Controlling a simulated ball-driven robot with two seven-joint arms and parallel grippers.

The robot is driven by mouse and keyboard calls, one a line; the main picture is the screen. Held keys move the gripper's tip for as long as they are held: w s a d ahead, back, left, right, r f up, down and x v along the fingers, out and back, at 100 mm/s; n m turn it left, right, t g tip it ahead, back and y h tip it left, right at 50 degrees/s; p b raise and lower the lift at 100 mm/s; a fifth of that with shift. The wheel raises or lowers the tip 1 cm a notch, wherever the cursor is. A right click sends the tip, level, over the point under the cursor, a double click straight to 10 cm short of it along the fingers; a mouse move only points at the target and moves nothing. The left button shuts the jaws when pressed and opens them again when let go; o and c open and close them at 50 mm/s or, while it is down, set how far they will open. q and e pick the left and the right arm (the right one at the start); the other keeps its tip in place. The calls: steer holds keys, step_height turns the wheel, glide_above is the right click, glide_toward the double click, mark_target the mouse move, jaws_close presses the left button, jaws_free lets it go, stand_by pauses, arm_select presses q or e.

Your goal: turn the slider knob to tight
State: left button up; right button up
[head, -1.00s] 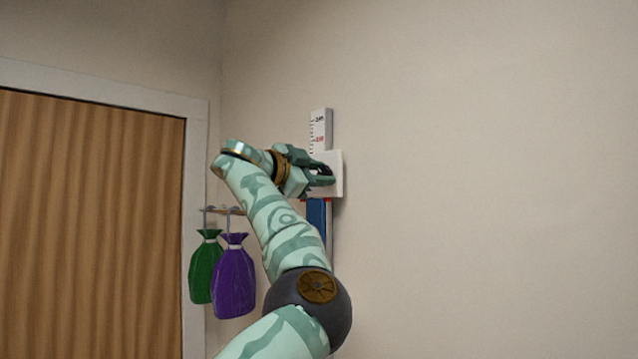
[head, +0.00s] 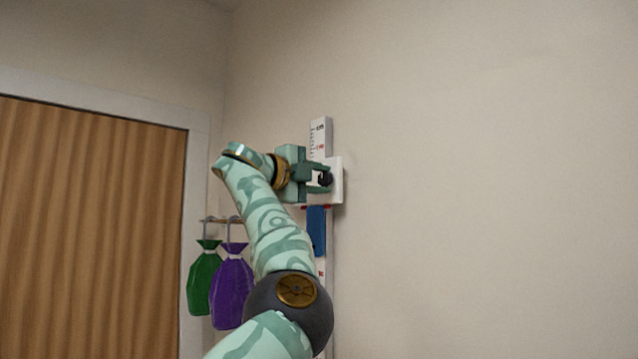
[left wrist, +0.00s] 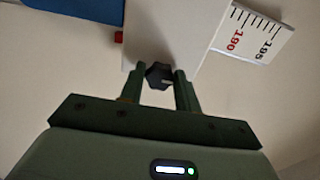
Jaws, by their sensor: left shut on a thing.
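The black slider knob (head: 326,179) sits on the white slider block (head: 336,187), which rides on a white measuring rail (head: 319,140) with marks on the wall. My left gripper (head: 322,179) is at the block, its fingers on either side of the knob. In the left wrist view the lobed knob (left wrist: 159,75) lies between the fingertips of my left gripper (left wrist: 160,78), with the white block (left wrist: 165,35) behind it. The gripper is shut on the knob. No tight or loose marking can be read. My right gripper is not in view.
A blue panel (head: 316,230) is on the rail below the block. Green (head: 205,279) and purple (head: 233,287) bags hang from hooks to the left, beside a wooden door (head: 90,230). The wall to the right is bare.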

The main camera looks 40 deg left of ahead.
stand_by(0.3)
arm_select(q)
steer(key=shift+f, duration=0.1)
steer(key=o, duration=1)
steer(key=shift+c, duration=0.2)
steer(key=s+a+b, duration=0.1)
steer(key=s+b, duration=0.6)
steer(key=s, duration=0.9)
steer(key=shift+s+a, duration=0.15)
